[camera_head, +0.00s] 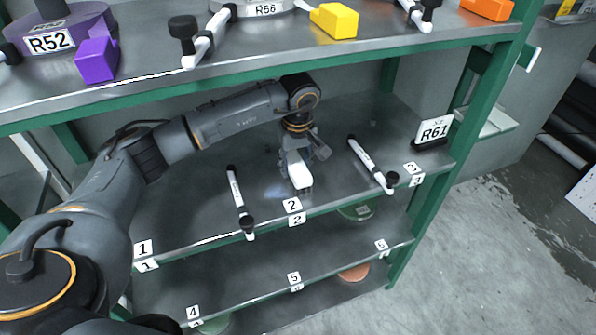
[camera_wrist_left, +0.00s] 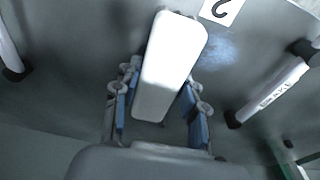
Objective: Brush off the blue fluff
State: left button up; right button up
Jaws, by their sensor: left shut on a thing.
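My left gripper (camera_head: 297,160) reaches in over the middle shelf board (camera_head: 205,215) and is shut on a white block (camera_head: 300,175), likely the brush. In the left wrist view the white block (camera_wrist_left: 172,62) sits between the blue-padded fingers of the gripper (camera_wrist_left: 160,108). The blue fluff (camera_head: 277,191) shows as a faint bluish patch on the board, just left of the block and behind the label 2. It also shows in the left wrist view (camera_wrist_left: 219,50), right beside the block. Whether the block touches the board is unclear. My right gripper is not in view.
Black-and-white stick-like dividers lie left (camera_head: 240,203) and right (camera_head: 371,163) of my gripper. The upper shelf (camera_head: 270,47) passes above my arm, carrying a purple block (camera_head: 97,58) and a yellow block (camera_head: 335,20).

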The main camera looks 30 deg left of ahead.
aim_at(294, 160)
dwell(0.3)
pick_arm(q)
jog(key=shift+w+a+r+p, duration=0.1)
jog(key=shift+r+p, duration=0.35)
jog(key=shift+r, duration=0.1)
jog(key=shift+r+p, duration=1.35)
jog(key=shift+r, duration=1.05)
